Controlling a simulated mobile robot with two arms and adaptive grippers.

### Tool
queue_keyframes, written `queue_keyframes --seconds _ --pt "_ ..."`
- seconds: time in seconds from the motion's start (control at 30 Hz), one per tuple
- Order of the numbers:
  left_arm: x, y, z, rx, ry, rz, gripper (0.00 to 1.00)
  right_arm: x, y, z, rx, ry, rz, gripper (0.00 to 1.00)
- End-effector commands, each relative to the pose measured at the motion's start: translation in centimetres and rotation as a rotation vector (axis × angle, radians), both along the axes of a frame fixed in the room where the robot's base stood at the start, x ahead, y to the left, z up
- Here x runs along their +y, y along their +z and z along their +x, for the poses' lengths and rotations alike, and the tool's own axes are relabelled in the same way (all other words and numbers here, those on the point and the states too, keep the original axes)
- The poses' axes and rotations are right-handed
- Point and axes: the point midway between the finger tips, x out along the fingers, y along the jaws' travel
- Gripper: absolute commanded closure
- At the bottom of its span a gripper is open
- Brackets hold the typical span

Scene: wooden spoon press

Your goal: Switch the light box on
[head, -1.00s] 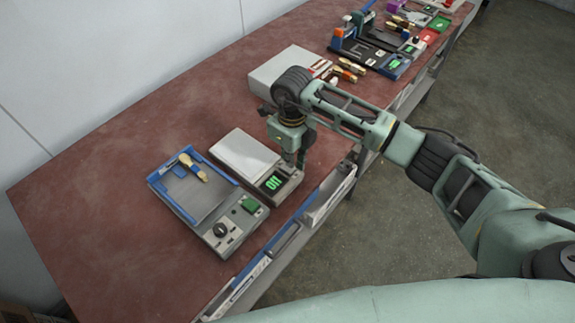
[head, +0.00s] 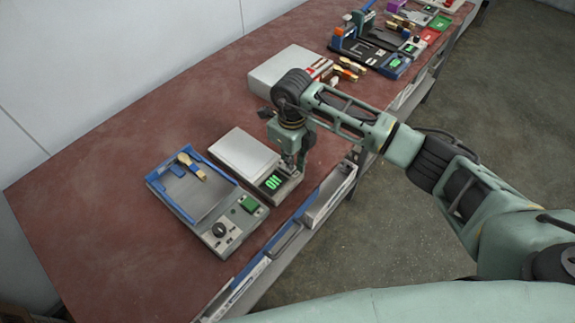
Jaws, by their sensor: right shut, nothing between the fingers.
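A low grey device with a pale flat top (head: 243,153) sits on the table; I take it for the light box, though no label confirms this. Its front panel has a dark display with green lit characters (head: 272,183), too small to read surely. The pale top shows no clear glow. My right gripper (head: 293,166) is shut and empty, pointing down at the panel's right end beside the display. It hides that part of the panel, and I cannot tell whether its tips touch. My left gripper is not in view.
Left of it stands a blue-edged tray device (head: 205,205) with a wooden-handled piece, a green button and a black knob. A pale box (head: 283,70) stands behind my right wrist. Several tools and fixtures lie farther back. The red-brown table (head: 110,215) is bare at left.

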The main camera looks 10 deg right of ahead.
Motion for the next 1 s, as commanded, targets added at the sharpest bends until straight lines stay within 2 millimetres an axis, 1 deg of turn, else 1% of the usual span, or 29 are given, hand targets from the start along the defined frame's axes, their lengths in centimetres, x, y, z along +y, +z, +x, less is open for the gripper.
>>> queue_keyframes --seconds 0.73,0.87,1.0 --pt "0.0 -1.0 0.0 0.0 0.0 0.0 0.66 0.0 -1.3 0.0 0.001 0.0 -0.001 1.0" --pt "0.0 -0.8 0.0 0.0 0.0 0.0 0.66 0.0 -1.0 -0.1 0.002 0.0 -0.001 1.0" --pt "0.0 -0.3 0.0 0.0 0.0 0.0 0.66 0.0 -0.2 0.0 0.001 0.0 -0.001 1.0"
